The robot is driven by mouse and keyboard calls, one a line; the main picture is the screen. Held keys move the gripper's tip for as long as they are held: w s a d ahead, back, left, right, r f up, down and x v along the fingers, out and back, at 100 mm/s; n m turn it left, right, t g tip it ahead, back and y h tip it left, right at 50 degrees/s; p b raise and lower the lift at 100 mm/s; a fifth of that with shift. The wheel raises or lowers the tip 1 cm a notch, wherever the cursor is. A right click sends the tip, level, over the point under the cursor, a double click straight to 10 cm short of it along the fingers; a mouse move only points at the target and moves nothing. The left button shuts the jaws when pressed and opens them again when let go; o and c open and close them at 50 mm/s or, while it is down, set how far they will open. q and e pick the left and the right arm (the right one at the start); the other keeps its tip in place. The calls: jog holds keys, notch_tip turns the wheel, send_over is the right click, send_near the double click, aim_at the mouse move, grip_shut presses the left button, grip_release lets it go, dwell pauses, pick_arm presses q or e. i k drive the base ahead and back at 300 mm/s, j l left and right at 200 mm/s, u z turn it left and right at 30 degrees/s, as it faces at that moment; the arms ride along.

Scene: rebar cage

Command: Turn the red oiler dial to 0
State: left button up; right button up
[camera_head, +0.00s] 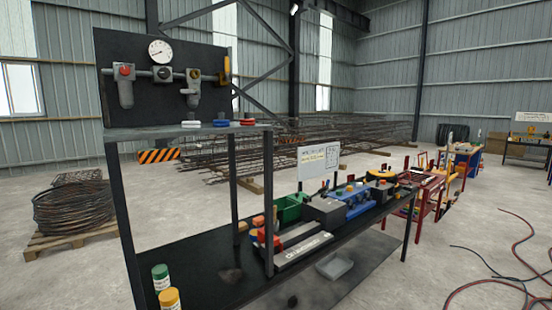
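A red dial (124,71) sits on the front of the left grey bowl unit (126,94), on a dark upright panel (108,60). Its markings are too small to read. A second grey bowl unit (193,97) to its right carries a small orange dial (194,74). A black knob (165,73) sits between them. A round white gauge (160,51) is above, and a yellow lever (225,72) is at the panel's right end. Neither of my grippers is in view.
A ledge below the panel holds a blue disc (221,123) and a red disc (248,122). The dark bench (205,285) below holds a green-capped jar (161,278), a yellow-capped jar (169,299) and tools. Hoses (500,284) lie on the floor at right.

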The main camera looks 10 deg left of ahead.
aim_at(124, 71)
jog(key=u, duration=1.35)
